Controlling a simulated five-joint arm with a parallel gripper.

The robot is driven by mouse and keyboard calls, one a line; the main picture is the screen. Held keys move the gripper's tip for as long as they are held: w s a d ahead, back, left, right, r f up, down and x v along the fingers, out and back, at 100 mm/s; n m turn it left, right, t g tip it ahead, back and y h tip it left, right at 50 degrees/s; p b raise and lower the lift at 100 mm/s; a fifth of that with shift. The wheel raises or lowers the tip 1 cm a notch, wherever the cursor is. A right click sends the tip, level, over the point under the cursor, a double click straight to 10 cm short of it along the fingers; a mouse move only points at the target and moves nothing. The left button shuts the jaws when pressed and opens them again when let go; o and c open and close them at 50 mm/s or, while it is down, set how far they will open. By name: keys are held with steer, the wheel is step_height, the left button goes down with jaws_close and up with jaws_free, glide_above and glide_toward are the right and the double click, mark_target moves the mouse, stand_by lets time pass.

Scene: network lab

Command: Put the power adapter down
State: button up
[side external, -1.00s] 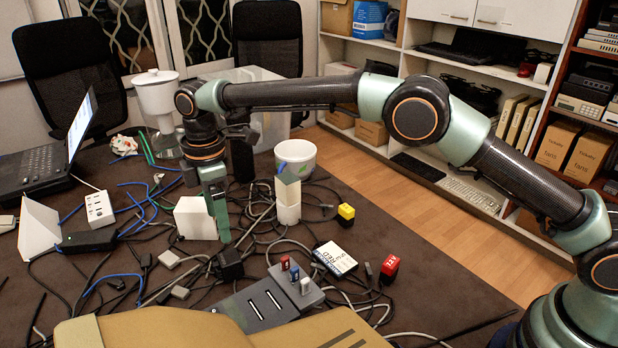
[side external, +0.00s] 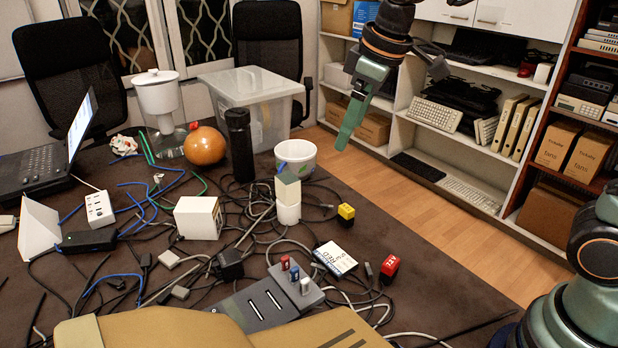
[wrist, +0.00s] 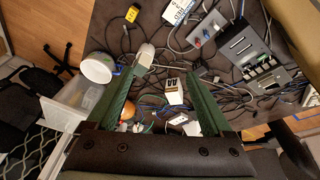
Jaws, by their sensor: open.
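A white box-shaped block (side external: 197,219), which looks like the power adapter, stands on the dark table among tangled cables. It also shows in the wrist view (wrist: 174,97), between and beyond my finger lines, with dark marks on one face. My gripper (side external: 347,138) is raised high, well to the right of the block and apart from it. In the wrist view its two green fingers (wrist: 163,70) are spread with nothing held between them.
A grey dock (side external: 265,300) is in front. Cables cover much of the table.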

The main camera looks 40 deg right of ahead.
steer(key=s+d+f+m+t, duration=0.1)
steer(key=s+d+f+m, duration=0.1)
steer(key=s, duration=0.3)
steer(key=s+d+f+m, duration=0.2)
steer(key=s+d+m, duration=0.2)
steer(key=s+d, duration=0.1)
steer(key=shift+s+d+t+h, duration=0.2)
steer(key=shift+s+t+h, duration=0.1)
steer(key=shift+s+t, duration=0.15)
stand_by(0.6)
